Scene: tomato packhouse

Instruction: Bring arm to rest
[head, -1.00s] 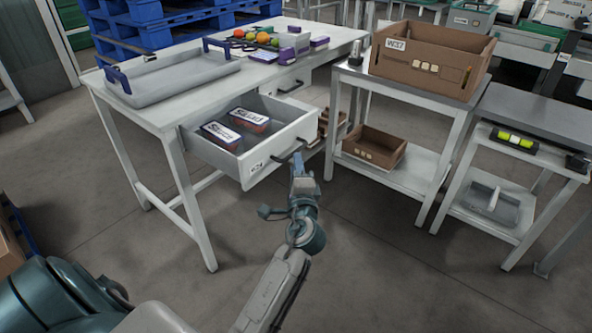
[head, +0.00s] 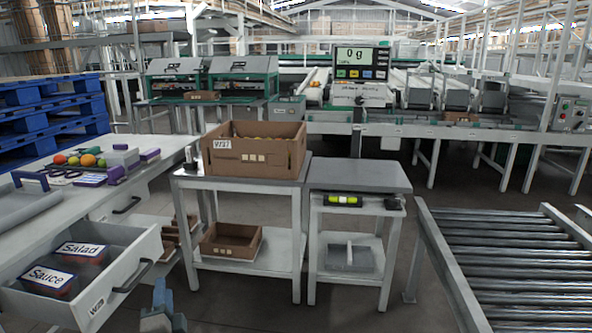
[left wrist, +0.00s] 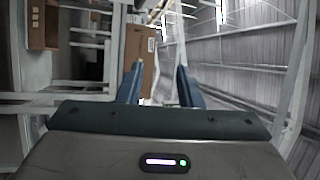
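My left gripper (head: 162,294) shows at the bottom edge of the head view, in front of and to the right of the open drawer (head: 92,304). In the left wrist view its two blue fingers (left wrist: 158,88) stand well apart with nothing between them. The drawer handle (head: 133,277) is to the left of the gripper in the head view, and I see no hold on it. The drawer contains a pack labelled Salad (head: 80,250) and one labelled Sauce (head: 48,279). My right gripper is out of view.
A cardboard crate (head: 254,162) stands on a side table, a smaller box (head: 231,240) on its lower shelf. A second stand (head: 358,176) is to its right, then a roller conveyor (head: 510,260). A weighing display (head: 361,63) is behind. The floor between stand and conveyor is clear.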

